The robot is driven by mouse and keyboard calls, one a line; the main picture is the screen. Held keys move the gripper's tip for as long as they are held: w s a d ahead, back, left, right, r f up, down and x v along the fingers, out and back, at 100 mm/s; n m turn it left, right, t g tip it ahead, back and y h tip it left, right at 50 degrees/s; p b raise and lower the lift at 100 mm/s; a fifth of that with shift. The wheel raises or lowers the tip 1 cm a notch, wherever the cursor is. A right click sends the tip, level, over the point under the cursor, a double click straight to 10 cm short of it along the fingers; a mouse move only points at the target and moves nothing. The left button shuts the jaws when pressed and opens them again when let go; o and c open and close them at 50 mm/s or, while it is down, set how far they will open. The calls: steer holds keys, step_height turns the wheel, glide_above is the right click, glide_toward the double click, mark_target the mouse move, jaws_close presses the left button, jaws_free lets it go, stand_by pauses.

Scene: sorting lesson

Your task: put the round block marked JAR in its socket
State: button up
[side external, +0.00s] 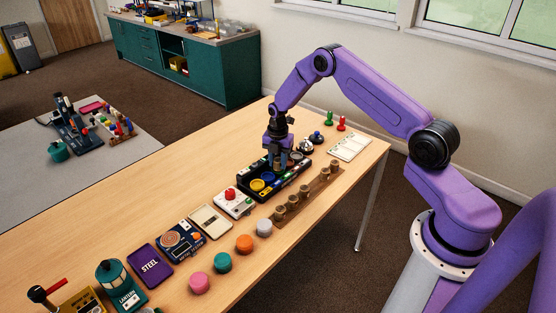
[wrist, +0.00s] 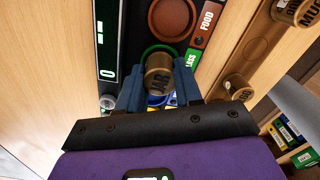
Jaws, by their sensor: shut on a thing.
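A brass round block marked JAR (wrist: 160,82) is held between the blue fingers of my gripper (wrist: 160,92), seen in the wrist view. In the side view my gripper (side external: 279,162) points down over the black tray (side external: 291,184); the fingers largely hide the held block there.
A brown ring socket labelled FOOD (wrist: 172,18) lies beyond the green one. A wooden rack (side external: 314,190) with several brass blocks stands alongside the tray; one is marked MUG (wrist: 307,12). A red-button box (side external: 232,203) and coloured discs sit nearby.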

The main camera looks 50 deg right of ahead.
steer(key=shift+f, duration=0.3)
steer(key=o, duration=0.7)
steer(key=shift+r, duration=5.5)
step_height(320, 180, up, 6)
glide_above(278, 160)
